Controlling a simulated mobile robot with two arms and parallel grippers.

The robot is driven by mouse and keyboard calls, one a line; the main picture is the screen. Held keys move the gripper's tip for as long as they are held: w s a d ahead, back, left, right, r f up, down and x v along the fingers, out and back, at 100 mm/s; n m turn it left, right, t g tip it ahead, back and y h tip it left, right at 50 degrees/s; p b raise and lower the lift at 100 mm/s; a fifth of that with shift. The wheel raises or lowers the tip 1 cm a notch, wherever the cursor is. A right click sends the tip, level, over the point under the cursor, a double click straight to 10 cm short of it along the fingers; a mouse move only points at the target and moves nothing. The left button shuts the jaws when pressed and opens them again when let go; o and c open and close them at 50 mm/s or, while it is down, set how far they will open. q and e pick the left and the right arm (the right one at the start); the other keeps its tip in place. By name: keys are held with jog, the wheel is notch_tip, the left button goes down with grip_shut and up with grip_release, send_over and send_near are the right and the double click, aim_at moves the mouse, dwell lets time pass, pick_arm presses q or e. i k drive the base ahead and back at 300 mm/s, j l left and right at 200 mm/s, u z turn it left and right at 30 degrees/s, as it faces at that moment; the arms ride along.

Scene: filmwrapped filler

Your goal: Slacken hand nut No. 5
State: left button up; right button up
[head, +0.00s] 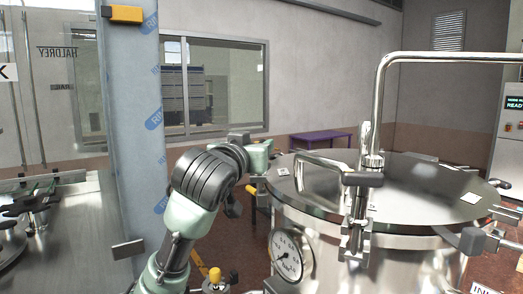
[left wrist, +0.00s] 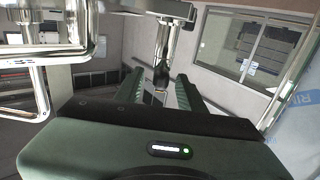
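A round steel vessel with a flat lid (head: 415,185) stands at right in the head view. Dark hand nuts sit around its rim: one at the front (head: 362,179) on an upright bolt, one at the right (head: 472,240). Small white tags lie on the lid, but I cannot read their numbers, so I cannot tell which nut is No. 5. My left gripper (head: 262,153) is at the lid's far left edge, partly hidden by its own wrist. In the left wrist view its ridged fingers (left wrist: 157,90) are apart, with a dark knob (left wrist: 161,75) showing between them, apparently untouched. My right gripper is not in view.
A bent steel pipe (head: 385,85) rises over the lid, and a bar handle (head: 320,160) stands on it. A gauge (head: 287,256) is on the vessel's front. A film-wrapped column (head: 135,130) stands left of my arm. A purple table (head: 320,138) is behind.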

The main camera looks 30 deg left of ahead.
aim_at(362, 181)
jog(key=k+l, duration=0.2)
jog(key=k, duration=0.3)
jog(key=k+l, duration=0.25)
jog(key=k, duration=0.2)
